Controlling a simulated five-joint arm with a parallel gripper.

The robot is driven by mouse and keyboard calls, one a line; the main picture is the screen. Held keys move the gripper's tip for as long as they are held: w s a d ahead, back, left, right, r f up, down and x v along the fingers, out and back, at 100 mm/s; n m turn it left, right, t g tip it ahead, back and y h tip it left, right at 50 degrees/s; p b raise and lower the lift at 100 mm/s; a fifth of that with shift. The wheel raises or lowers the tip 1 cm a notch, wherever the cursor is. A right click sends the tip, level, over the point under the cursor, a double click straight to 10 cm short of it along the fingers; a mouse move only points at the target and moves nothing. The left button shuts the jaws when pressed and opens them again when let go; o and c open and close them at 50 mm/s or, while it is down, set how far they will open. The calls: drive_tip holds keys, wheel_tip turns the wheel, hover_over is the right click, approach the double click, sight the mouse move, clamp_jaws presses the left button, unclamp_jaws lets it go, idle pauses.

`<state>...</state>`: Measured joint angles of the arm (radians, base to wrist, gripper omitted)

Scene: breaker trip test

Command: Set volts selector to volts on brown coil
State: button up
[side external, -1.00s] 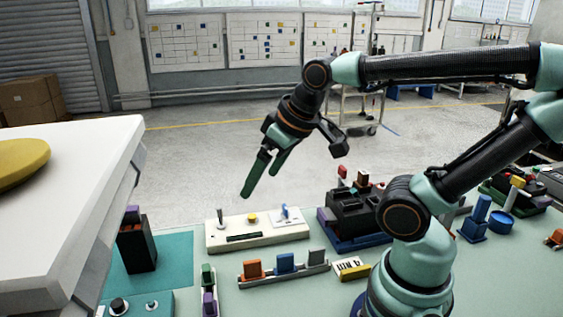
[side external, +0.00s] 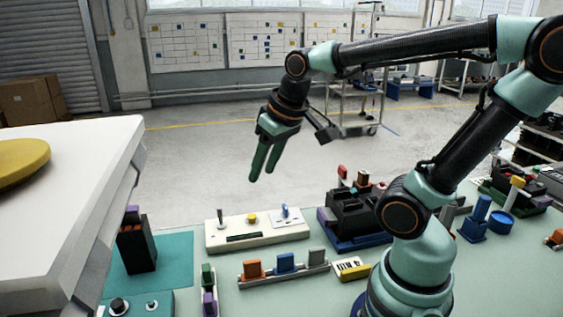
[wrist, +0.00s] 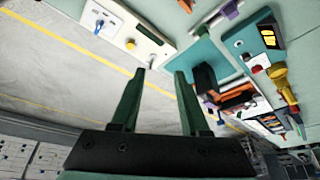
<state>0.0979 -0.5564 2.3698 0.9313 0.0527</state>
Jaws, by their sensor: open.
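My gripper (side external: 260,176) is open and empty, pointing down above the far side of the white panel. In the wrist view its two green fingers (wrist: 159,72) are apart with nothing between them. A teal instrument box (side external: 150,303) with a black knob (side external: 118,305) is cut off at the bottom left of the side view. In the wrist view a teal box (wrist: 240,32) has a lit yellow display (wrist: 268,36) and small knobs. It may be the meter with the volts selector; the setting is too small to read. I cannot identify a brown coil.
The white panel (side external: 290,232) carries a lever, a yellow button and a blue switch. A rail (side external: 311,268) holds coloured blocks. A black module (side external: 350,210) stands right of the panel. A pale raised slab (side external: 70,200) blocks the left. A black block (side external: 137,245) stands on a teal mat.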

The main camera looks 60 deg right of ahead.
drive_tip(key=w+d+f+m+g, duration=0.3)
drive_tip(key=w+d+m, duration=0.1)
drive_tip(key=d, duration=0.5)
drive_tip(key=m+g, duration=0.2)
drive_tip(key=m, duration=0.1)
hover_over(285, 206)
wheel_tip(285, 206, down, 5)
wheel_tip(285, 206, down, 12)
drive_tip(key=shift+s+f, duration=0.1)
drive_tip(key=shift+f, duration=0.1)
clamp_jaws()
